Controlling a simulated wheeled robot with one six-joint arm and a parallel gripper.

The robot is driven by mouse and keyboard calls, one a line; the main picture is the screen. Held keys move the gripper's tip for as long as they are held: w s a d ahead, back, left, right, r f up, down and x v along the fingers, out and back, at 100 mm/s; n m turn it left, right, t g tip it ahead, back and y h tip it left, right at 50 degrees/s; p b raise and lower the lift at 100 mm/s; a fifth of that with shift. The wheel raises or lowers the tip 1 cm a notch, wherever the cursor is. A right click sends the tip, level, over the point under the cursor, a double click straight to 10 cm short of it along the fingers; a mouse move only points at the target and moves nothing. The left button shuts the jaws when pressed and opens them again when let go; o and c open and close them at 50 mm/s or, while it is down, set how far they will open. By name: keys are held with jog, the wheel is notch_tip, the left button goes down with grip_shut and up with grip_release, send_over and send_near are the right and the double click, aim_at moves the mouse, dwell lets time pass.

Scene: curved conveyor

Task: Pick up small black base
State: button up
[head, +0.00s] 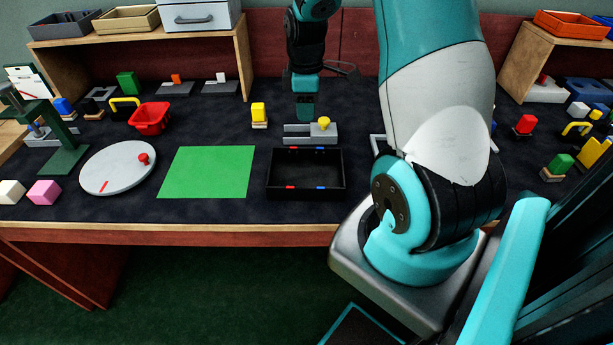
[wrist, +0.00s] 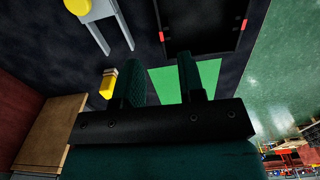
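Several small dark pieces stand at the back left in the head view, and I cannot tell for sure which is the small black base. One is a dark blocky piece (head: 100,93) beside a yellow handle. Two flat dark bases lie under the shelf, one with an orange block (head: 175,88) and one with a white block (head: 220,88). My gripper (head: 305,112) points down above the grey fixture with a yellow knob (head: 323,124). In the wrist view my gripper (wrist: 162,78) has its two fingers apart, with nothing between them.
A black tray (head: 306,196), green mat (head: 208,148), white disc (head: 98,172) and red bin (head: 149,130) lie on the dark table. A yellow block (head: 258,110) on a wooden base stands left of my gripper. Wooden shelves (head: 244,55) stand behind. My arm hides part of the right side.

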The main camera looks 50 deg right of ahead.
aim_at(307, 148)
notch_tip(307, 148, down, 8)
jog(key=shift+r, duration=0.1)
jog(key=shift+d+f, duration=0.15)
jog(key=shift+f, duration=2.55)
jog(key=shift+c, duration=0.4)
grip_shut()
